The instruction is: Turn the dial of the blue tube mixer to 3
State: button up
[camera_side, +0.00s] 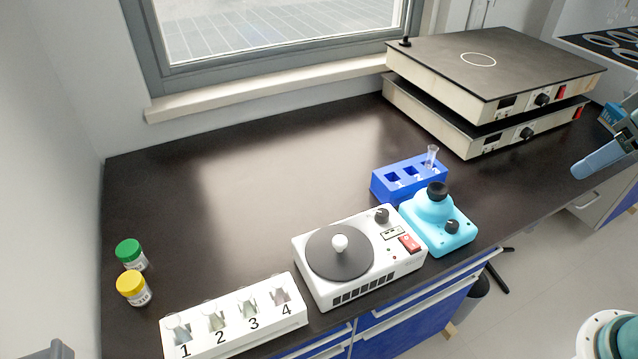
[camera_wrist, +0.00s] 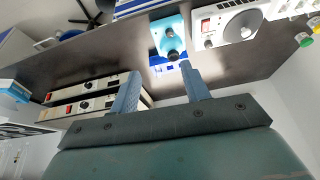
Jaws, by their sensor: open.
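The blue tube mixer (camera_side: 424,232) is a light-blue device near the front edge of the bench, with a black cup (camera_side: 437,191) on its dome. Its small black dial (camera_side: 452,226) is on its front part. The dial's setting is too small to read. The wrist view shows the mixer (camera_wrist: 158,36) beyond the fingers, with its dial (camera_wrist: 169,32) above the cup. My gripper (camera_wrist: 161,69) is open and empty, its two blue fingers wide apart and clear of the mixer.
A blue rack (camera_side: 380,189) with one clear tube (camera_side: 431,157) stands behind the mixer. A white stirrer (camera_side: 310,285) with a round plate is close on its left. Stacked hot plates (camera_side: 440,75) stand at the back right. A numbered white rack (camera_side: 205,344) and two capped jars (camera_side: 134,288) are at left.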

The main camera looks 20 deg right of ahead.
dwell(0.6)
jog(key=m+g, duration=0.2)
jog(key=g, duration=0.3)
send_over(454, 223)
notch_tip(454, 223, down, 12)
jog(key=shift+d+f+y, duration=0.15)
jog(key=shift+d+y, duration=0.15)
jog(key=shift+d, duration=0.05)
jog(key=shift+s+f, duration=0.1)
jog(key=shift+a+f, duration=0.2)
jog(key=shift+f, duration=3.2)
jog(key=shift+a+f, duration=0.15)
jog(key=shift+f, duration=3.2)
